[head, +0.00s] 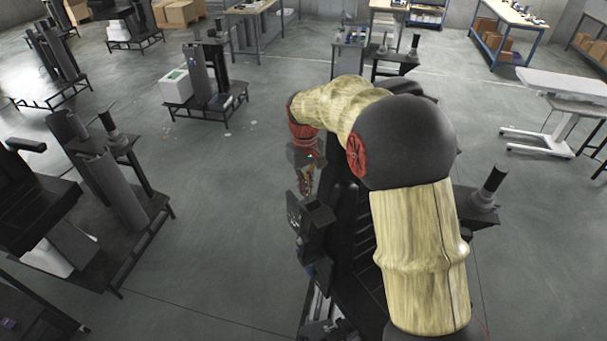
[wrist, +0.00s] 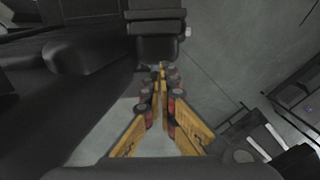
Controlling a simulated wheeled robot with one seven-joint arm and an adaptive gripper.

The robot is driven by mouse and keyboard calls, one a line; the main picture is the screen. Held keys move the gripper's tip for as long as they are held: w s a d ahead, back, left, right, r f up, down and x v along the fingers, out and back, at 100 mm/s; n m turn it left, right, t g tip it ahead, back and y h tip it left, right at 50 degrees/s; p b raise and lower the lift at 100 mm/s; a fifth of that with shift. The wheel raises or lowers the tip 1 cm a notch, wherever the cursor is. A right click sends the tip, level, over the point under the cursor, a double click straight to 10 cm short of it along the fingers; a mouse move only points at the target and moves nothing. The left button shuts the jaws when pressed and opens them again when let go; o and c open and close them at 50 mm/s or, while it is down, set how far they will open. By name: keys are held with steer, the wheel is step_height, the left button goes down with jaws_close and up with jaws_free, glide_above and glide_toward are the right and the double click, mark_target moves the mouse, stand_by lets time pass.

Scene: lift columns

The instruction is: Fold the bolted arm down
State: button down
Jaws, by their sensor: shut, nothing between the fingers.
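My gripper (head: 307,188) hangs beside a dark lift column (head: 350,235), on its left side in the head view. In the wrist view my gripper (wrist: 160,72) shows orange fingers running together, shut and empty. A dark blocky part (wrist: 157,45) lies just past the fingertips; I cannot tell whether they touch it. A dark rounded part (wrist: 80,50) lies to the left of the fingers. I cannot tell which of these dark parts is the bolted arm. My own arm hides much of the column in the head view, and no bolt can be made out.
Other lift columns on black stands (head: 205,75) stand to the left and behind. Workbenches (head: 500,20) and a white-topped table (head: 565,85) are at the back and right. The grey floor (head: 230,200) left of my gripper is clear.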

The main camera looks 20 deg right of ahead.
mark_target(312, 204)
steer(key=s, duration=0.2)
steer(key=shift+s+d, duration=0.3)
steer(key=shift+s, duration=0.1)
steer(key=shift+w+f, duration=0.1)
steer(key=shift+s, duration=0.2)
